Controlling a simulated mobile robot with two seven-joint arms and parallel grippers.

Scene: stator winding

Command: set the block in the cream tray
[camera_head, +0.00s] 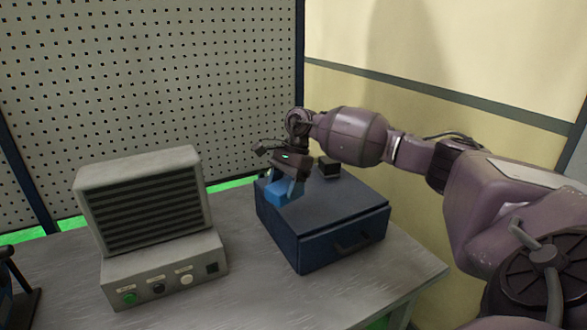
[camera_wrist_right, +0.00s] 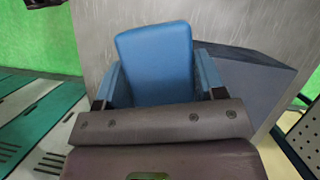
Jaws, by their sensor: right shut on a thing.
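I cannot tell whether the block touches the box top. I see no cream tray in either view. My left gripper is not in view.
The drawer box (camera_head: 325,205) stands on the grey table (camera_head: 250,290), with a small black piece (camera_head: 329,167) on top. A grey louvred unit with buttons (camera_head: 150,225) stands to its left. A dark stand (camera_head: 18,295) is at the left edge. The table front between is clear.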

